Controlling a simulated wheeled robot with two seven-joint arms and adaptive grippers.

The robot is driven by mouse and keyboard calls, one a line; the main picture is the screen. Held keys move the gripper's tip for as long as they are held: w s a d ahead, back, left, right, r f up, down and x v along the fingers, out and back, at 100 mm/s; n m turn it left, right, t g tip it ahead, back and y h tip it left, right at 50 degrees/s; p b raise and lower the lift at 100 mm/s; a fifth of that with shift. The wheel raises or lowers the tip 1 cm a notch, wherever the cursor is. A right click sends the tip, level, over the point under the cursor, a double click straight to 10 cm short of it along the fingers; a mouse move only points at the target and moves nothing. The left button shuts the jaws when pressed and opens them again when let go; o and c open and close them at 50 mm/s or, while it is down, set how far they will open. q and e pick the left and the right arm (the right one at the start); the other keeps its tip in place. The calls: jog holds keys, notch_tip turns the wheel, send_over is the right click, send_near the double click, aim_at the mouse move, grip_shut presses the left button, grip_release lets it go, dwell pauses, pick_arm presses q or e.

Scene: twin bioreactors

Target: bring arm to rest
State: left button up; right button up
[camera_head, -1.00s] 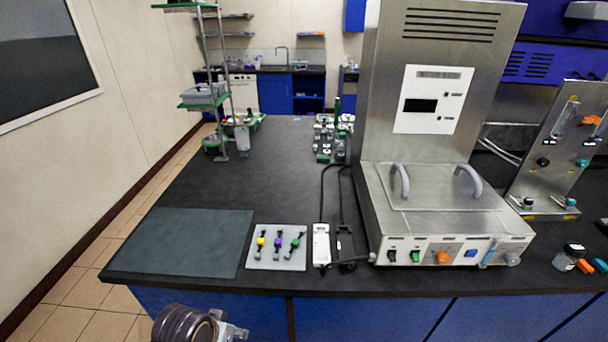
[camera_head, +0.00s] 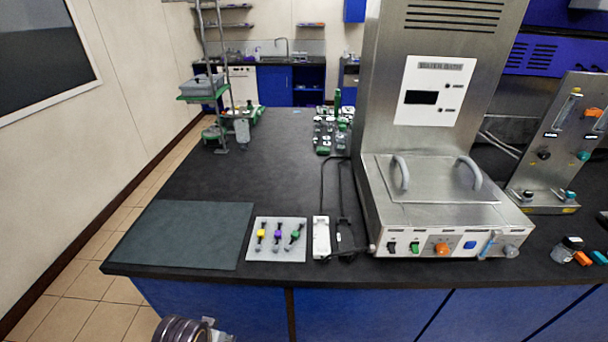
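Part of my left arm's end (camera_head: 190,330) shows at the bottom edge, left of centre, below and in front of the bench. Only its dark rounded wrist and a bit of grey metal are in the picture. The fingertips are cut off, so I cannot see whether the gripper is open or shut. My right arm and gripper are not in view.
The dark bench (camera_head: 210,182) carries a dark mat (camera_head: 182,234), a grey tray (camera_head: 276,240) with three small coloured-topped items, a white device (camera_head: 321,237) with a cable, and a large steel water bath (camera_head: 437,185). Free floor (camera_head: 65,300) lies at the left.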

pick_arm(q)
jog(key=s+f+g, duration=0.1)
jog(key=s+f, duration=0.1)
jog(key=f, duration=1.3)
jog(key=s+f, duration=0.2)
jog(key=f, duration=1.3)
jog(key=s+a+f, duration=0.2)
jog(key=s+f, duration=0.7)
jog(key=s, duration=0.2)
jog(key=s+a+f+g, duration=0.1)
jog(key=s+a+f, duration=0.1)
jog(key=s+f, duration=0.7)
jog(key=shift+s+f, duration=0.3)
jog(key=shift+s, duration=0.7)
jog(key=shift+a, duration=0.1)
